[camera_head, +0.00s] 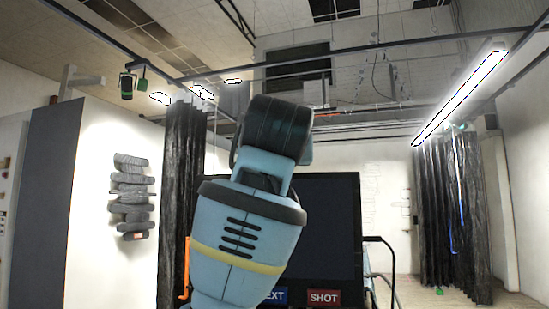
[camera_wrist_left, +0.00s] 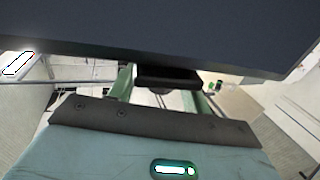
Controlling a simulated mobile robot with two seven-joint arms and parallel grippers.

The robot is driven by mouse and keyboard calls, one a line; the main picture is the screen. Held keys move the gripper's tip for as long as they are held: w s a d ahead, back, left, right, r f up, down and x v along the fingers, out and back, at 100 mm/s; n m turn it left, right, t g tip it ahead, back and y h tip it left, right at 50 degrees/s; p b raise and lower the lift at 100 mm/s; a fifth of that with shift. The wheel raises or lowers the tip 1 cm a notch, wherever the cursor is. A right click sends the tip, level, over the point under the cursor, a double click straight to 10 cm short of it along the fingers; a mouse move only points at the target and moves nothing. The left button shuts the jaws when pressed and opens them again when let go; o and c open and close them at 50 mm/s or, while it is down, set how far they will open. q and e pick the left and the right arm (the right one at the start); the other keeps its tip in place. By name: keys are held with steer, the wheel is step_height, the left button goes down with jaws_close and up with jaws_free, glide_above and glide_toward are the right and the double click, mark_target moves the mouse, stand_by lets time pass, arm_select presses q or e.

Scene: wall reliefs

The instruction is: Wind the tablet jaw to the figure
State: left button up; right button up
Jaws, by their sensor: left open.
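A tablet-like dark screen (camera_head: 335,215) stands in the middle of the head view, with a blue button and a red SHOT button along its bottom. My blue arm covers its left part. An orange upright piece (camera_head: 186,268) shows at its left edge; whether this is the jaw I cannot tell. In the left wrist view a dark flat panel (camera_wrist_left: 160,30) fills the top, with a black block (camera_wrist_left: 167,76) under its edge. My left gripper (camera_wrist_left: 163,95) has green fingers apart, one each side of the block's lower area; contact cannot be told. No figure is readable.
A stacked grey relief (camera_head: 133,195) hangs on the white wall at left. Black curtains (camera_head: 180,190) hang left of the screen and far right (camera_head: 455,215). A black rail and cable (camera_head: 385,255) stand right of the screen. Floor shows at lower right.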

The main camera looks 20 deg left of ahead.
arm_select(q)
steer(key=c, duration=0.9)
steer(key=shift+c, duration=0.2)
steer(key=shift+m+h, duration=0.4)
steer(key=shift+h, duration=0.2)
steer(key=m+h, duration=0.3)
steer(key=h, duration=0.1)
steer(key=shift+t+h, duration=0.3)
steer(key=shift+t, duration=0.1)
steer(key=m+h, duration=0.2)
steer(key=h, duration=0.1)
steer(key=m+g+h, duration=0.1)
steer(key=m+h, duration=0.1)
steer(key=h, duration=0.1)
steer(key=shift+a+g+h, duration=0.1)
steer(key=shift+g+h, duration=0.2)
steer(key=shift+h, duration=0.1)
steer(key=m+g+h, duration=0.3)
steer(key=m+h, duration=0.1)
steer(key=shift+h, duration=0.4)
steer(key=shift+m+g+h, duration=1.8)
steer(key=shift+m+g, duration=0.1)
steer(key=shift+g, duration=0.4)
